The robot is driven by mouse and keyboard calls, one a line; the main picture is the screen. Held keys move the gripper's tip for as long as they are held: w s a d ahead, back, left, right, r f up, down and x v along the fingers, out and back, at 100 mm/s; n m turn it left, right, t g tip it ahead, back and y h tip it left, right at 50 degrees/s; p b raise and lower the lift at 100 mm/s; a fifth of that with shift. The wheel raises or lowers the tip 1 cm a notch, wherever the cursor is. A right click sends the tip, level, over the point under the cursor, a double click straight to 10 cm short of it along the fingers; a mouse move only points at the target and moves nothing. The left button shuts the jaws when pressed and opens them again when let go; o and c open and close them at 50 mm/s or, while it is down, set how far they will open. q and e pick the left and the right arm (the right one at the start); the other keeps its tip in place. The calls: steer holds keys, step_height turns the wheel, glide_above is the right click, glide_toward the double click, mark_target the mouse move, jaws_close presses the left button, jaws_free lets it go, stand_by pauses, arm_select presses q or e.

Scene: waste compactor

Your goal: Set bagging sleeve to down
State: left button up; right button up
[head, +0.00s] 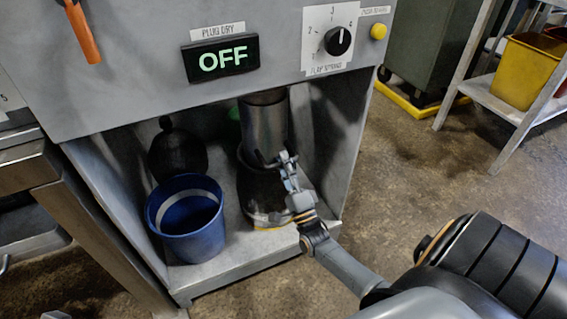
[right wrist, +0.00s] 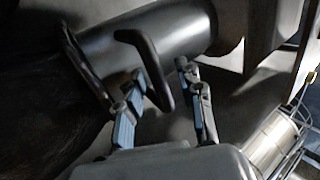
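The bagging sleeve (head: 265,128) is a grey metal cylinder hanging in the machine's lower opening, with a dark bag or collar (head: 258,190) below it. In the right wrist view the sleeve (right wrist: 165,40) lies across the top, with a dark bent handle (right wrist: 150,55) sticking out. My right gripper (head: 285,160) is at the sleeve's lower front. In the right wrist view its fingers (right wrist: 162,76) are apart, with the handle's lower end between them; contact cannot be told. The fingers partly hide the handle in the head view.
A blue bucket (head: 187,220) and a dark round object (head: 177,150) stand left of the sleeve inside the opening. Side walls bound the opening. Above are an OFF display (head: 220,59) and a dial (head: 338,41).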

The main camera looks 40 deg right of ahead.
steer(key=v, duration=1.2)
steer(key=shift+r, duration=0.1)
